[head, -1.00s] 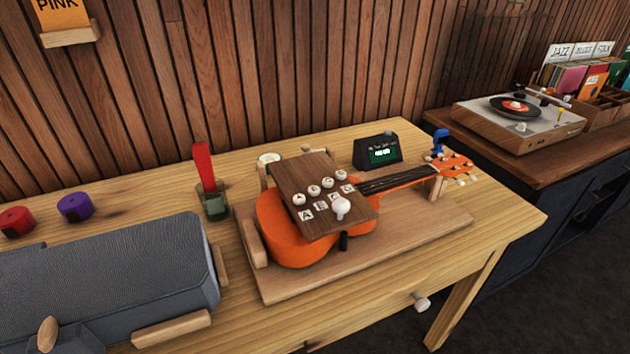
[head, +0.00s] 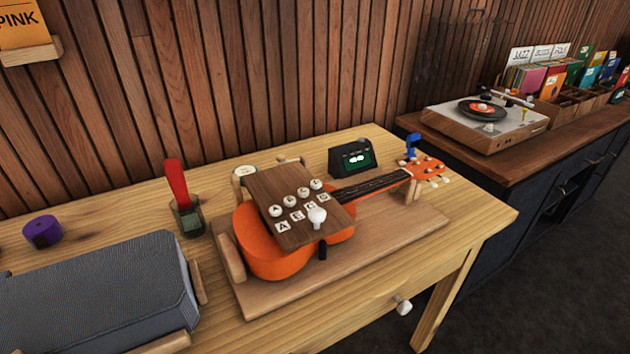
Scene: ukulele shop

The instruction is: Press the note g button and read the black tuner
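An orange ukulele (head: 272,258) lies in a wooden cradle (head: 420,240) on the table. A dark wooden panel (head: 270,190) sits over its body and bears several round white buttons (head: 289,202) with letter labels below them, too small to read surely. A larger white knob (head: 317,216) stands at the panel's front. The black tuner (head: 352,157) stands behind the neck; its small green-lit screen shows white marks that I cannot read. A blue clip (head: 412,143) is on the headstock. My gripper is not in view.
A grey case (head: 100,290) fills the table's left front. A green holder with a red item (head: 177,186) and a purple roll (head: 43,231) stand left of the ukulele. A turntable (head: 485,125) and record crates are on the dark cabinet at right. The table's front right is bare.

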